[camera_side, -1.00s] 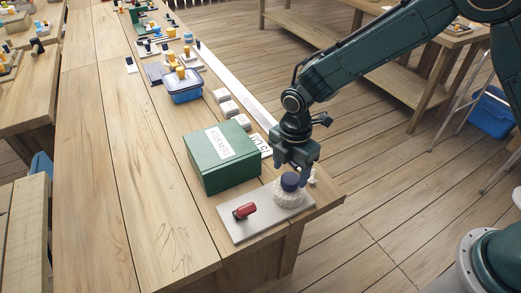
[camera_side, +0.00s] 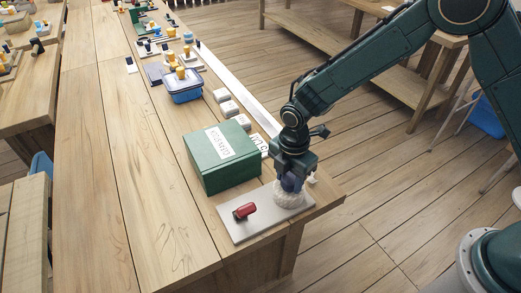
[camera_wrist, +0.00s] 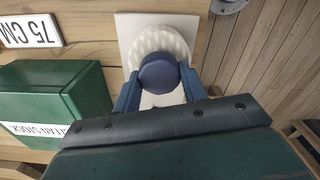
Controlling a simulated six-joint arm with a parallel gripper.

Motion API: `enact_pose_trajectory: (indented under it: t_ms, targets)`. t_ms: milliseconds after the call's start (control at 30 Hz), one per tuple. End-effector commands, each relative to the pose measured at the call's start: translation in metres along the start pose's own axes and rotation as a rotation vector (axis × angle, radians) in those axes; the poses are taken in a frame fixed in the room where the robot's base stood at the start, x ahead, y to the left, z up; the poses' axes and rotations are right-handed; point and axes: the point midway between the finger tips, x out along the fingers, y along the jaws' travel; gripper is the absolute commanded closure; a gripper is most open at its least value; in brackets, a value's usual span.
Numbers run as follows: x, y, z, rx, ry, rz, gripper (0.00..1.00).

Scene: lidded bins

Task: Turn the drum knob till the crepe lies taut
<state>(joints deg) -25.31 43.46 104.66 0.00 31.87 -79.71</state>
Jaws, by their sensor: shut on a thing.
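The drum, wrapped in whitish ribbed crepe (camera_side: 289,196), stands on a pale grey base plate (camera_side: 243,227) at the near end of the bench. Its dark blue knob (camera_wrist: 159,74) sits on top. My gripper (camera_side: 291,182) is over the drum from above, with its two blue fingers on either side of the knob, shut on it. In the wrist view the crepe (camera_wrist: 160,38) shows beyond the knob. I cannot tell from these views whether the crepe is slack or taut. A red handle (camera_side: 244,210) lies on the plate left of the drum.
A green lidded box (camera_side: 221,172) with a white label stands close behind the plate. A 75 CM sign (camera_wrist: 30,32), small grey blocks and a blue lidded bin (camera_side: 184,88) are further along the bench. The bench left of the box is clear.

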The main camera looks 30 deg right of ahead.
Motion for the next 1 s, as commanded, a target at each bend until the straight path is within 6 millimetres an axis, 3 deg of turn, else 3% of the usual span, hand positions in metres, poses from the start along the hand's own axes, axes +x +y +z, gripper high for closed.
enact_pose_trajectory:
  t_ms: [467,1000]
  targets:
    - [-0.0006,0.0004,0.0000,0.107,0.000,0.000,0.81]
    - [-0.0009,0.0019,0.0006,0.555,0.000,0.000,0.81]
